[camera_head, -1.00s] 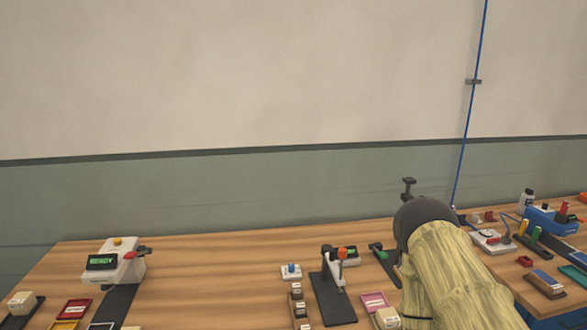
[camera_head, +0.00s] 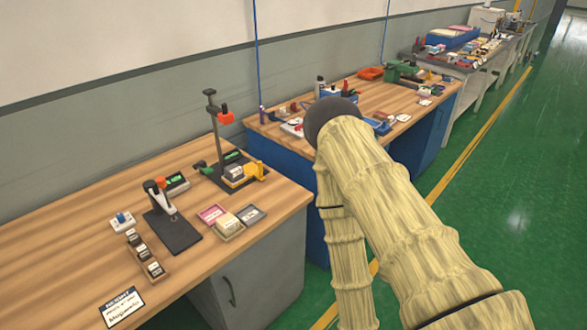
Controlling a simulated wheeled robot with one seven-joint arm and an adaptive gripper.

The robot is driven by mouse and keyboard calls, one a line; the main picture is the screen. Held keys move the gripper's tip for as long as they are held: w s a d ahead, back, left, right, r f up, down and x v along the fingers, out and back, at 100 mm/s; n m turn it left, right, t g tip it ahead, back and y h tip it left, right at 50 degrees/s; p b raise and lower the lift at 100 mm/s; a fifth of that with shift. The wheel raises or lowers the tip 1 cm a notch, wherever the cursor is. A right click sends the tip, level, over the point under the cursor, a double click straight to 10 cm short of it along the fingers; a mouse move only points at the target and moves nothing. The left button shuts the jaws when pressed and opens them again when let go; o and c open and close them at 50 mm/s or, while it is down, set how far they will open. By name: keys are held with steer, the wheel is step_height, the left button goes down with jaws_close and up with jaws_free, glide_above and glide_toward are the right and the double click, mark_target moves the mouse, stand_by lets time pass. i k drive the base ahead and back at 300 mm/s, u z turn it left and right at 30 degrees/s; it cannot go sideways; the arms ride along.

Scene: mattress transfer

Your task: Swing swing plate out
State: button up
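I cannot tell for sure which part is the swing plate. On the near wooden bench, a tall black stand (camera_head: 213,120) carries an orange-red head on its post. A yellow part (camera_head: 257,168) sits low at its right side, by its dark base. To its left is a shorter stand (camera_head: 172,226) with a dark base plate and an orange-tipped lever. My arm, in a pale yellow sleeve, crosses the right half and covers part of the second bench. My gripper is not in view.
The near bench (camera_head: 75,235) also bears trays (camera_head: 252,214), a blue-knobbed box (camera_head: 122,221), a row of small blocks (camera_head: 145,254) and a label card (camera_head: 121,305). A second, blue-sided bench (camera_head: 285,200) stands beyond. The green floor (camera_head: 510,215) is open at right.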

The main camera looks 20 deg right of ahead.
mark_target(251, 170)
steer(key=z, duration=1.55)
steer(key=i, duration=0.65)
steer(key=u, duration=1.7)
